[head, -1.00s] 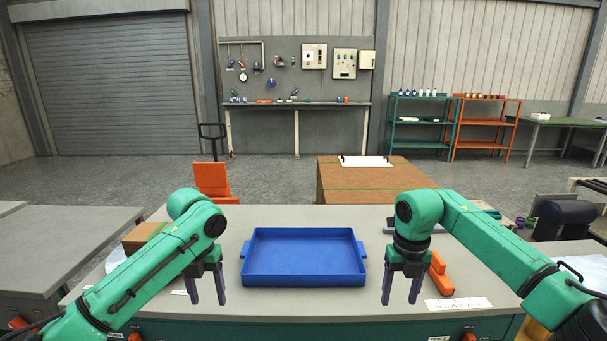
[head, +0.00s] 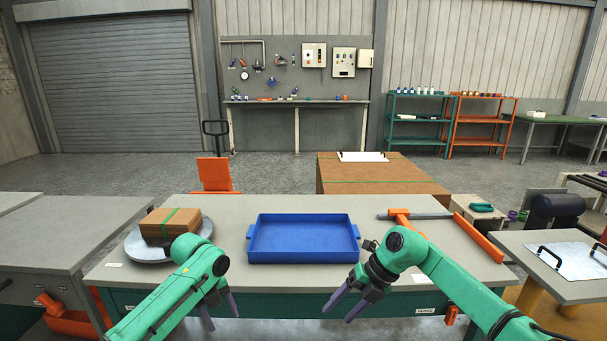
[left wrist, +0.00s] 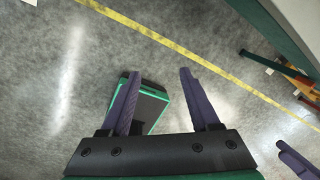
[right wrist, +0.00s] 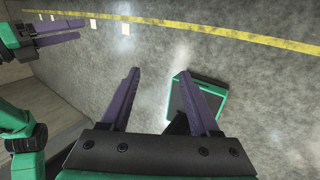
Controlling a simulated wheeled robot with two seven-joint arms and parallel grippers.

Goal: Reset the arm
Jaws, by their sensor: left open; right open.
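My left gripper (head: 222,312) is at the front edge of the grey worktable (head: 300,292), open and empty. In the left wrist view its two purple fingers (left wrist: 160,100) are apart above the grey floor. My right gripper (head: 336,309) is also at the table's front edge, right of the left one, open and empty. Its spread fingers (right wrist: 165,100) show over the floor in the right wrist view. A blue tray (head: 303,257) lies empty on the table behind both grippers, apart from them.
A cardboard box (head: 170,226) with a green strap sits on a round grey plate (head: 140,249) at the table's left. An orange-handled tool (head: 405,222) and an orange bar (head: 478,240) lie at the right. A side table (head: 562,287) holds a white plate with black handles.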

